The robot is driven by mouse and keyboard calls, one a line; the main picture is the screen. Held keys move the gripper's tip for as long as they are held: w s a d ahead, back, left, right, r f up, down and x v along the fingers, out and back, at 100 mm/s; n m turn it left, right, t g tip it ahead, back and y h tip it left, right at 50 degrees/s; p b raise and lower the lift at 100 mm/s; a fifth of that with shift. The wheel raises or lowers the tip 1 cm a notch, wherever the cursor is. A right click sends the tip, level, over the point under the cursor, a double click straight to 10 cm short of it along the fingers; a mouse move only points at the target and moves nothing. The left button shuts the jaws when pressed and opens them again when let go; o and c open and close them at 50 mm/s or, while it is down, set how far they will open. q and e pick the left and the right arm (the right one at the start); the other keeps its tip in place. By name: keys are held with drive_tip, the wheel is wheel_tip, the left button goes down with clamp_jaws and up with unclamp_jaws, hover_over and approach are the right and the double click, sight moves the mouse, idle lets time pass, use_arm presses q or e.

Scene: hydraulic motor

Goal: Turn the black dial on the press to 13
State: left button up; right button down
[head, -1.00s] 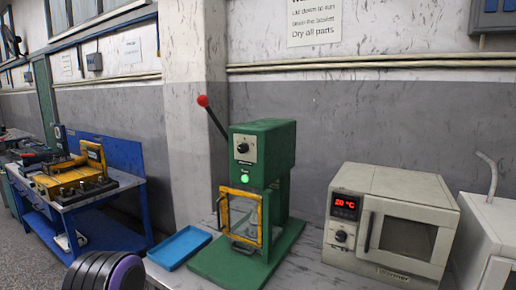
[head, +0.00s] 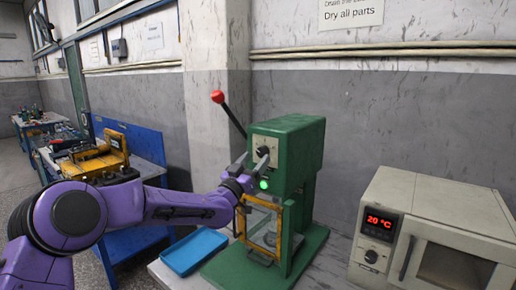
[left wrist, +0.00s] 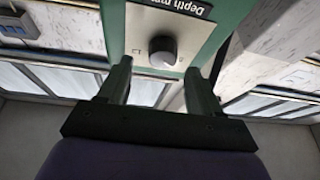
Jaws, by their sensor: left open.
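The green press (head: 303,150) stands on the bench with a light dial plate on its upper front. The black dial (head: 263,151) sits on that plate, partly behind a finger of my left gripper (head: 252,163). In the left wrist view, the dial (left wrist: 162,50) is ahead of my left gripper (left wrist: 157,82), between the lines of its two open fingers and apart from them. The plate's small marks are too blurred to read. Nothing is between the fingers. My right gripper is not in view.
The press has a red-knobbed lever (head: 218,97), a lit green button (head: 264,185) and a yellow-framed guard door (head: 262,228). A blue tray (head: 194,252) lies to its left. A beige oven (head: 430,232) reading 20 °C stands to the right, with bare bench between.

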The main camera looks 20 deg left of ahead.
sight(261, 153)
use_arm(q)
drive_tip(key=shift+p+x, duration=0.45)
drive_tip(key=shift+x, duration=1.1)
drive_tip(key=shift+w+a+f, duration=0.1)
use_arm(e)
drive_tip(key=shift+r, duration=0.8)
